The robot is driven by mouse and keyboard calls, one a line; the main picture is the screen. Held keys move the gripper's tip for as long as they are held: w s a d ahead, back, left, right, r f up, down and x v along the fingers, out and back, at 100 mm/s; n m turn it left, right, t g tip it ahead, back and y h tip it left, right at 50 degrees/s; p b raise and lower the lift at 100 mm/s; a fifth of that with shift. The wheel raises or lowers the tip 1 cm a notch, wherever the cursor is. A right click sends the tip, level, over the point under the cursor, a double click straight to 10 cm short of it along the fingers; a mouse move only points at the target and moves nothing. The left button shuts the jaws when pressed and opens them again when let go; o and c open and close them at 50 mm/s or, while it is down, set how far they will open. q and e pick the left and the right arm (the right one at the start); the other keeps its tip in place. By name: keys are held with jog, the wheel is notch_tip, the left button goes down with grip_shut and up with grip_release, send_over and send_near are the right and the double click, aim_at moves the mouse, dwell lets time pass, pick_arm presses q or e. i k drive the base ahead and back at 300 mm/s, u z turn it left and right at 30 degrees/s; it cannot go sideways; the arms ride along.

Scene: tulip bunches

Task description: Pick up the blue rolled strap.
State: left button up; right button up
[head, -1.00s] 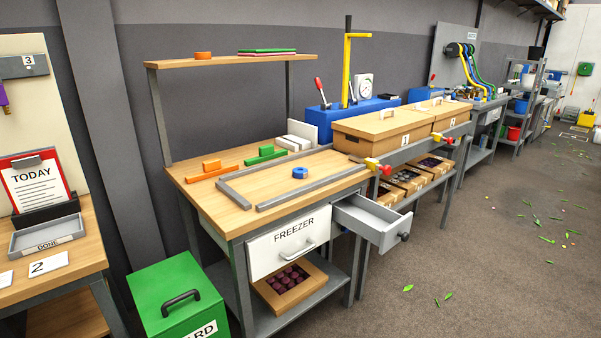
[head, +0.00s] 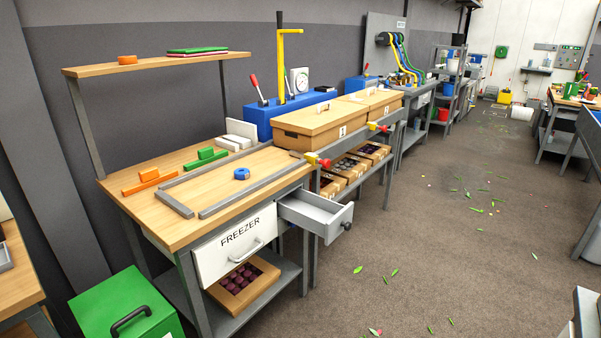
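The blue rolled strap (head: 241,173) is a small blue ring-shaped roll. It sits on the wooden top of the workbench (head: 222,187), inside a grey metal frame with an opening at its front left corner. Nothing touches or covers the strap. Neither of my grippers shows in the head view.
The FREEZER drawer front (head: 236,246) is shut, and a grey drawer (head: 315,212) beside it stands open. A green bin (head: 125,308) stands at the left. Orange (head: 148,180) and green (head: 206,158) blocks lie behind the frame. Floor to the right is open, with scattered leaves.

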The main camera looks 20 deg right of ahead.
aim_at(240, 174)
jog(key=z, duration=0.95)
jog(key=i, duration=1.45)
jog(key=u, duration=1.6)
